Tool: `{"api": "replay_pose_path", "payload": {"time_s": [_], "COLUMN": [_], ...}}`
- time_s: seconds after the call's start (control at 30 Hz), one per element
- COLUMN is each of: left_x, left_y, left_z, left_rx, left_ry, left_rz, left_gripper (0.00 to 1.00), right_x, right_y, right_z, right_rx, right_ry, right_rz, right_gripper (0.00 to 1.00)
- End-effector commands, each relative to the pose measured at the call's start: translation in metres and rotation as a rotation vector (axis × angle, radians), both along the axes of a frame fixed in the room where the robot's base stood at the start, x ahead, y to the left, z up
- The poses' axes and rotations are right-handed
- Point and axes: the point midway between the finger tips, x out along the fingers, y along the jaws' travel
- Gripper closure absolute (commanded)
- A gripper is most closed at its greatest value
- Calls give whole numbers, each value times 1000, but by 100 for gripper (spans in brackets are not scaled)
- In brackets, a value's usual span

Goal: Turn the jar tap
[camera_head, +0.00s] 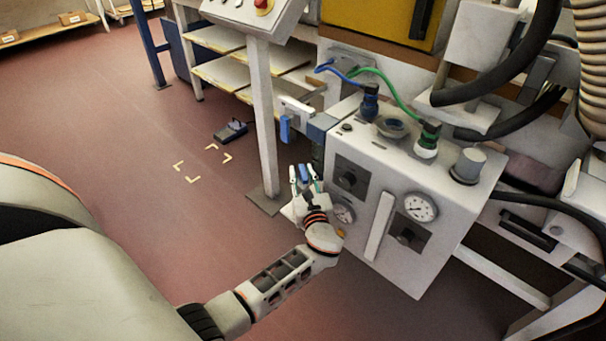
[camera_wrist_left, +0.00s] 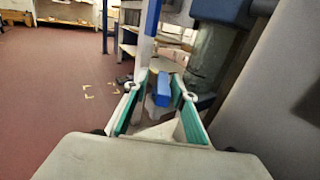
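The jar (camera_wrist_left: 212,58) is a cloudy cylinder under a dark blue head, at the upper right of the left wrist view. In the head view the jar (camera_head: 318,155) hangs at the left side of the grey panel box. My right gripper is out of view.
The grey box (camera_head: 385,185) carries gauges, knobs and a white vertical bar to the right of my left gripper. A grey post (camera_head: 263,120) stands just behind it. Another blue handle (camera_head: 284,128) sits beyond the jar. Open floor (camera_head: 130,170) lies to the left.

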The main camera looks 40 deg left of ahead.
Motion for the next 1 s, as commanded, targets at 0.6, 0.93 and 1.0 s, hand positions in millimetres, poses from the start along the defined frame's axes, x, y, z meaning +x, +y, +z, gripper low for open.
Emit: {"api": "replay_pose_path", "payload": {"time_s": [0.6, 0.93, 1.0], "left_x": [-15, -45, -48], "left_y": [-24, -56, -59], "left_z": [0, 1, 0], "left_rx": [-6, -3, -3], "left_ry": [-3, -2, -1], "left_rz": [-8, -5, -3], "left_gripper": [72, 72, 72], "right_x": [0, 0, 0], "right_y": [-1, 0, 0], "right_z": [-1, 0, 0], "right_rx": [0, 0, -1], "right_ry": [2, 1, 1], "right_rz": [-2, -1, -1], "right_gripper": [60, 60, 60]}}
